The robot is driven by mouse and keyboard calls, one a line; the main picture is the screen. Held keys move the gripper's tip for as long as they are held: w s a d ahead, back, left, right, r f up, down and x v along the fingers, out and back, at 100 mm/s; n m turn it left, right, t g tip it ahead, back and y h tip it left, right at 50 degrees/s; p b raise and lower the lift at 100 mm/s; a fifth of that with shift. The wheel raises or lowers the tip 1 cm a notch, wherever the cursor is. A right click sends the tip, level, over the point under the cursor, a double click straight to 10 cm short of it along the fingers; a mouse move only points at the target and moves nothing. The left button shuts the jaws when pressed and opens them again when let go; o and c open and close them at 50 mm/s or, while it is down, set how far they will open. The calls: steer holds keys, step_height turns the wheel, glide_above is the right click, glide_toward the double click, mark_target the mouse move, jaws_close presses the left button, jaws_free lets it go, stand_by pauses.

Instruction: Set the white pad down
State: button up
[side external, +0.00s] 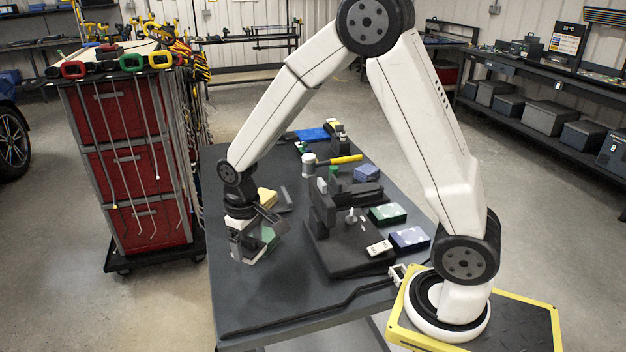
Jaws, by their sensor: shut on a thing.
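My gripper (258,246) hangs at the end of my arm over the left part of the dark table. It is shut on a small pad (268,235), mostly hidden by the fingers. The visible part of this pad looks green, with pale grey-white around it that I cannot clearly separate from the fingers. I cannot tell whether it touches the table top. A small white block (378,248) with dark marks lies at the front of the black fixture, apart from my gripper.
The black fixture (345,251) stands right of my gripper. Green (388,213) and blue-white (409,238) pads lie beside it. A yellow block (267,198) lies behind my gripper, and a yellow-handled mallet (340,160) farther back. The table's front left (260,305) is clear.

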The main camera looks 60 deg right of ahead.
steer(key=w+d+r+m, duration=0.3)
steer(key=d+r+m, duration=0.2)
steer(key=d, duration=0.6)
step_height(320, 180, up, 6)
steer(key=m, duration=0.4)
glide_above(294, 219)
step_height(294, 219, down, 13)
steer(key=shift+f, duration=0.2)
steer(key=shift+f, duration=0.1)
steer(key=shift+f, duration=2.15)
steer(key=shift+f, duration=0.15)
